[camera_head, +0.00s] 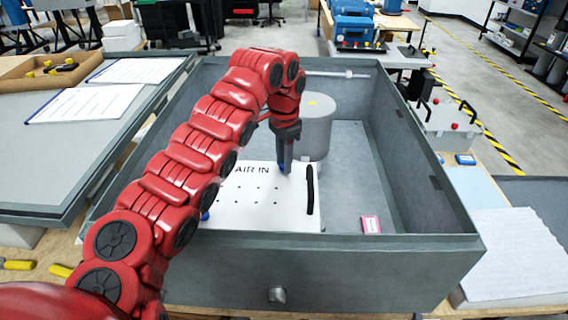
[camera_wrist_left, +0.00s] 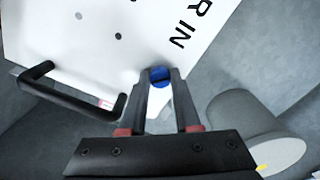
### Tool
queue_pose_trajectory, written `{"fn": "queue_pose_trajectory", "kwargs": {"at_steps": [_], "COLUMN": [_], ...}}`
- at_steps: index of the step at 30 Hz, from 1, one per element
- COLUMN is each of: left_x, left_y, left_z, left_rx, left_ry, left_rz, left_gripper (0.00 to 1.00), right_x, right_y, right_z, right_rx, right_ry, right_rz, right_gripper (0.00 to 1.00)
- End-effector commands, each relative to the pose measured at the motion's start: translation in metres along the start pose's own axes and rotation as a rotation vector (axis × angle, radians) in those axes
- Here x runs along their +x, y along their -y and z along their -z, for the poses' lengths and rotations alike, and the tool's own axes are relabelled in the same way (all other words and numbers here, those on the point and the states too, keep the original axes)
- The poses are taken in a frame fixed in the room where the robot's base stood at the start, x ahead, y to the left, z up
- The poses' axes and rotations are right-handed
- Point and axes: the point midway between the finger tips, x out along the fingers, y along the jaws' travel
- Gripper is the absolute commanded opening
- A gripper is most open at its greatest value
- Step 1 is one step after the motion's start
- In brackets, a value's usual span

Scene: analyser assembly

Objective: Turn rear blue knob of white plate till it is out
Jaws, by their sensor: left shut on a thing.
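The white plate (camera_head: 252,205) with "AIR IN" lettering lies inside a large grey open box, and it also shows in the left wrist view (camera_wrist_left: 85,40). A black handle (camera_head: 310,189) stands on its right side. My left gripper (camera_head: 284,168) reaches down from above at the plate's rear right corner. In the left wrist view its fingers (camera_wrist_left: 160,85) are shut on the rear blue knob (camera_wrist_left: 160,74). The knob's slotted top shows between the fingertips, at the plate's edge. Another blue knob (camera_head: 205,215) shows at the plate's front left, partly hidden by my arm. My right gripper is not in view.
A grey cylinder (camera_head: 315,125) stands in the box just behind the plate. The grey box walls (camera_head: 345,262) surround the work. A small pink-edged label (camera_head: 371,224) lies on the box floor to the right, where there is free room.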

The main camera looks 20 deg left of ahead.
Motion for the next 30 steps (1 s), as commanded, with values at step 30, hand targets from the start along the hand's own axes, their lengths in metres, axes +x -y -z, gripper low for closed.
{"fn": "queue_pose_trajectory", "kwargs": {"at_steps": [30], "left_x": [0.002], "left_y": [-0.002], "left_z": [0.000], "left_rx": [-0.960], "left_ry": [0.006], "left_rz": [-0.003], "left_gripper": [0.00], "right_x": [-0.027], "right_y": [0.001], "right_z": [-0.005], "right_rx": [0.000], "right_ry": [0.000], "right_rz": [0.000], "right_gripper": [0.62]}}
